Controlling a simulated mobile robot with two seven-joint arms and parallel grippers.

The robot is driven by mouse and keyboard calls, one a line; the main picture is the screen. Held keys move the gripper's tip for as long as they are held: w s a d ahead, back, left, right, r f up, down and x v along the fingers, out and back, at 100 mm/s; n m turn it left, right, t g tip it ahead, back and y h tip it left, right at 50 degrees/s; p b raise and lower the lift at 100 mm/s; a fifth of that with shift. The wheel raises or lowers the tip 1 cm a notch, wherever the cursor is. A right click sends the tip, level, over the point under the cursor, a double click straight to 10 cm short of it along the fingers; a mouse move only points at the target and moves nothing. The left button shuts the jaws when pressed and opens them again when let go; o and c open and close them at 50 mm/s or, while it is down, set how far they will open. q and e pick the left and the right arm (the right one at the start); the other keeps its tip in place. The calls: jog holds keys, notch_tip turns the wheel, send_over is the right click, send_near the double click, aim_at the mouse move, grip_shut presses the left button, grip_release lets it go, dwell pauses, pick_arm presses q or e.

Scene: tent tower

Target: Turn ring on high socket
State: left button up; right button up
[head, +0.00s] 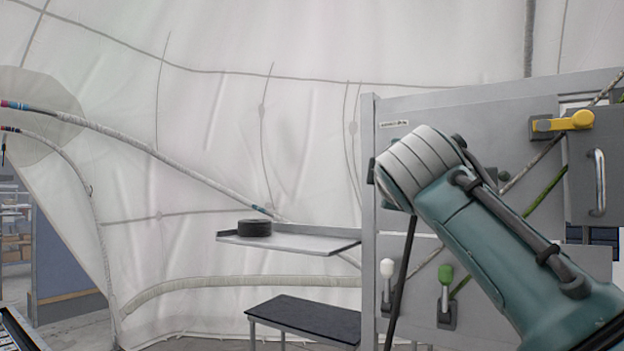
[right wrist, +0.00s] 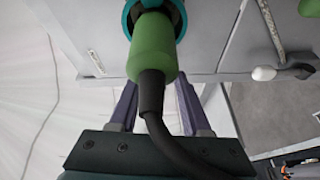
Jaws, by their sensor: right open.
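In the right wrist view a teal ring (right wrist: 181,18) sits around the top of a green plug (right wrist: 152,50) at the grey panel, cut off by the top edge. The socket behind the plug is hidden. A black cable (right wrist: 175,145) runs from the plug down across my right gripper (right wrist: 157,88). The gripper's two dark fingers are apart, on either side of the plug's lower end and cable, below the ring. Whether they touch the plug I cannot tell. In the head view my right arm covers the socket area and the gripper. My left gripper is not in view.
The grey panel (head: 385,115) carries a yellow handle (head: 565,122), a box with a metal handle (head: 599,182), and white (head: 387,268) and green (head: 445,274) knobbed levers. Left of it are a shelf (head: 320,243) with a black puck (head: 254,228) and a dark-topped bench (head: 305,318).

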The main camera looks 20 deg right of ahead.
jog(key=b+v, duration=0.6)
jog(key=v, duration=0.4)
jog(key=s+a+f+m+g+y+p, duration=0.1)
jog(key=s+f+m+g+y, duration=0.3)
jog(key=f, duration=0.9)
jog(key=s+a+f+g+y, duration=0.15)
jog(key=s+f, duration=0.35)
jog(key=f, duration=0.7)
jog(key=s+a+f+m+g+y, duration=0.1)
jog(key=s+f, duration=0.4)
jog(key=s, duration=0.5)
jog(key=s+a+f+m+g+y+p, duration=0.1)
jog(key=s+f+m+g+y, duration=0.1)
jog(key=s+f+g, duration=0.4)
jog(key=s+m, duration=0.1)
jog(key=s, duration=0.3)
jog(key=shift+a+f+m, duration=0.25)
jog(key=shift+f+m, duration=0.1)
jog(key=shift+m, duration=0.05)
jog(key=shift+s, duration=0.1)
